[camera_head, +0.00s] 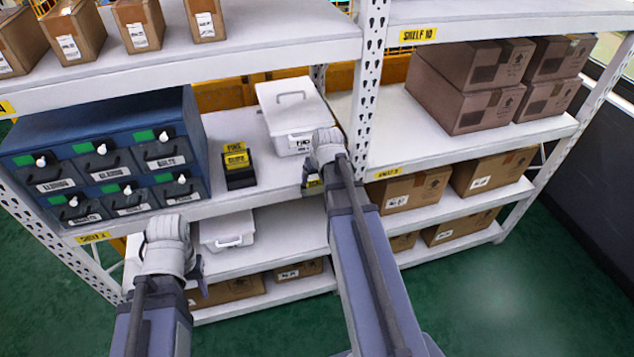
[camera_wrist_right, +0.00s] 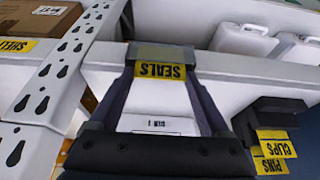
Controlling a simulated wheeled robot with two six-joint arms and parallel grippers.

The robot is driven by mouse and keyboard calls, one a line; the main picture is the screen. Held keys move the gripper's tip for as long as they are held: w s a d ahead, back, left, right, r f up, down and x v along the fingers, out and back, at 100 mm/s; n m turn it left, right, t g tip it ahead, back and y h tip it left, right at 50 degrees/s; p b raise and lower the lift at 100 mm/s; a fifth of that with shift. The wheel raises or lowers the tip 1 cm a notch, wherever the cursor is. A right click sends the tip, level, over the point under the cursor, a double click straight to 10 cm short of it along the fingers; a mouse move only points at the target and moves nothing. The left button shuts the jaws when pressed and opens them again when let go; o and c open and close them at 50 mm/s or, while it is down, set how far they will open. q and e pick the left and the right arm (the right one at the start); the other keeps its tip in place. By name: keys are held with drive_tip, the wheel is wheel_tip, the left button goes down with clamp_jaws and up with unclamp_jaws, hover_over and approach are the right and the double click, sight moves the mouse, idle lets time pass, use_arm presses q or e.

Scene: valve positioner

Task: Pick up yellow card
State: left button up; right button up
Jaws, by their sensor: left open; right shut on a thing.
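The card reads upside down in the right wrist view. In the head view only a small yellow bit of it shows beside my wrist, in front of the middle shelf's edge. A black card holder (camera_head: 240,182) stands on that shelf to the left, with yellow cards (camera_head: 236,160) marked PINS and CLIPS in it. My left gripper (camera_head: 200,278) is open, low at the left by the lower shelf, mostly hidden behind its wrist.
A white lidded box (camera_head: 290,105) stands behind my right gripper on the middle shelf (camera_head: 225,125). A blue drawer cabinet (camera_head: 110,125) is left of the holder. A perforated white post (camera_head: 368,85) rises just right of my right gripper.

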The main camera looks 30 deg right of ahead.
use_arm(q)
drive_tip(key=shift+r, duration=0.1)
use_arm(e)
drive_tip(key=shift+r, duration=0.15)
use_arm(q)
wheel_tip(320, 180, up, 10)
drive_tip(key=p, duration=1)
use_arm(e)
wheel_tip(320, 180, up, 10)
